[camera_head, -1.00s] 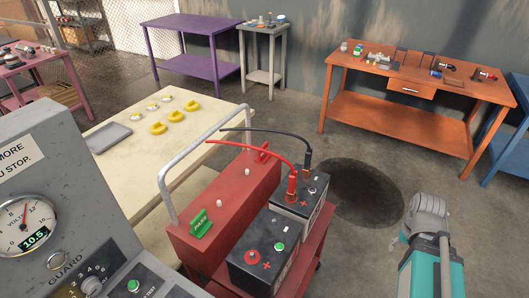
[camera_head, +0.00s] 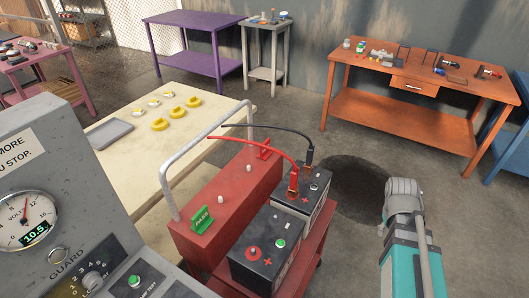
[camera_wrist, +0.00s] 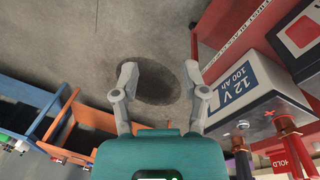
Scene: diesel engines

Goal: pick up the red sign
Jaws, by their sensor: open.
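The red sign (camera_head: 263,149) stands at the far end of the red box's (camera_head: 240,195) top, near the end of the metal handle. In the wrist view a red sign lettered "HOLD" (camera_wrist: 281,164) shows at the bottom right, partly cut off, beyond the battery clamps. My gripper (camera_head: 404,188) is to the right of the batteries, apart from the sign. In the wrist view my gripper (camera_wrist: 163,88) has its fingers spread, with only floor between them.
A green sign (camera_head: 201,217) stands at the near end of the red box. A metal handle (camera_head: 190,150) arches over the box. An orange workbench (camera_head: 385,115) is behind; floor between is clear.

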